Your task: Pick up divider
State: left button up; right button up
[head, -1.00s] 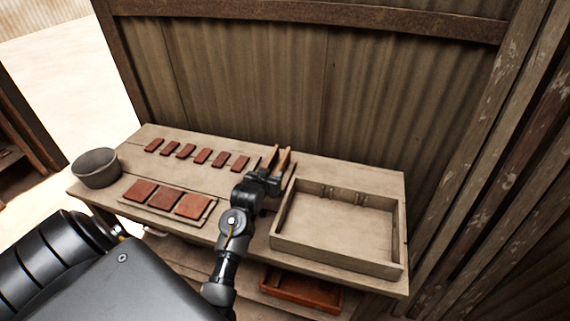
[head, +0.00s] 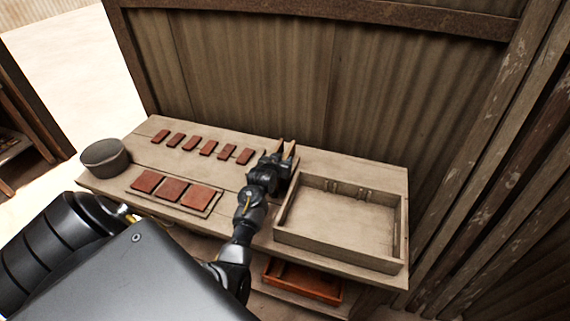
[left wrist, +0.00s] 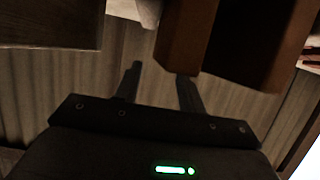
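Two thin brown wooden pieces (head: 291,149), which look like dividers, stand upright on the table left of the big tray. My left gripper (head: 283,158) is right at them and hides their lower parts. In the left wrist view, the left gripper's two fingers (left wrist: 157,86) are apart with wall showing between them. A brown wooden piece (left wrist: 186,38) hangs close above the right-hand finger in that picture, and a second one (left wrist: 262,40) is further right. I cannot tell whether a finger touches wood. My right gripper is not in view.
A shallow wooden tray (head: 335,248) stands on the table (head: 232,175) just right of the gripper. Several small red tiles (head: 208,147) and larger tiles on a board (head: 172,190) lie left. A grey bucket (head: 105,157) stands at the left edge. A corrugated wall is behind.

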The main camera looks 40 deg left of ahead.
aim_at(287, 155)
pick_arm(q)
jog(key=shift+p+x, duration=0.4)
jog(key=shift+x, duration=1.65)
jog(key=shift+c, duration=0.4)
grip_shut()
